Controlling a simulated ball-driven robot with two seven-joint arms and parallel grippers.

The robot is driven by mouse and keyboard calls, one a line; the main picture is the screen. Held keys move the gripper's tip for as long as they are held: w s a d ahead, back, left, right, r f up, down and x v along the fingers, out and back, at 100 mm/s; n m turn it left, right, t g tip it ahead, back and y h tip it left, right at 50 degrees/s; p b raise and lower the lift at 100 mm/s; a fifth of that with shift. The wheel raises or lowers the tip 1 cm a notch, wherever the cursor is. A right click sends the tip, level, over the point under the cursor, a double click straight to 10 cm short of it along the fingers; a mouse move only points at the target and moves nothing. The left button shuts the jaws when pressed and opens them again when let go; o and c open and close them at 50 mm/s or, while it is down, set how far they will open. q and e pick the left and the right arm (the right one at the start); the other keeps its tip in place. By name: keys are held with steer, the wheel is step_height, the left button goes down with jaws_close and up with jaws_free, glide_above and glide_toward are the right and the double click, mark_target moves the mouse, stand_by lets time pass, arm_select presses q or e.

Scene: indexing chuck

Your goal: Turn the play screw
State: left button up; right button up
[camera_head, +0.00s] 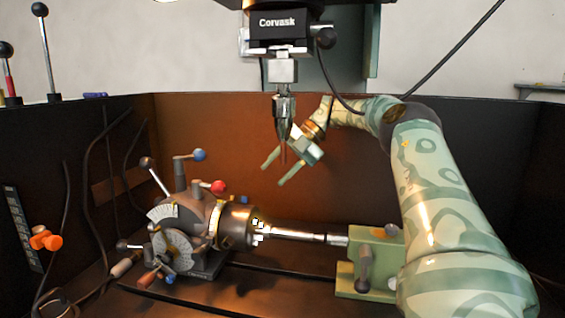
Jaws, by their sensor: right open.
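The indexing chuck (233,228) sits at the left of the machine bed, with two pale graduated dials and several levers around its body. One lever has a blue knob (199,155), one a red knob (218,187) and one a black knob (146,162). I cannot tell which small part is the play screw. My right gripper (275,173) is open and empty, behind the vertical tool and above the chuck's right side. It is apart from the chuck, its fingers pointing left and down. My left gripper is not in view.
The drill head marked Corvask (281,27) hangs over the middle, its pointed tool (284,112) in front of my right gripper. A metal bar (292,234) runs from the chuck to a green tailstock (345,279). Dark walls enclose the bed; an orange knob (46,240) is at left.

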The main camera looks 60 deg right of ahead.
steer(key=shift+d+r, duration=0.1)
steer(key=shift+r, duration=0.05)
steer(key=s+d+f+t+y+p, duration=0.1)
steer(key=s+f+t+p, duration=0.1)
steer(key=s+f+t, duration=0.15)
steer(key=shift+n+g, duration=0.25)
steer(key=shift+n, duration=0.15)
steer(key=b+x, duration=0.2)
steer(key=x, duration=0.3)
steer(key=b+x, duration=0.2)
steer(key=x, duration=0.3)
steer(key=b+x, duration=0.3)
steer(key=x, duration=0.2)
steer(key=shift+f, duration=0.35)
steer(key=shift+w+a+f, duration=0.15)
steer(key=shift+w+a, duration=0.15)
steer(key=shift+w, duration=0.05)
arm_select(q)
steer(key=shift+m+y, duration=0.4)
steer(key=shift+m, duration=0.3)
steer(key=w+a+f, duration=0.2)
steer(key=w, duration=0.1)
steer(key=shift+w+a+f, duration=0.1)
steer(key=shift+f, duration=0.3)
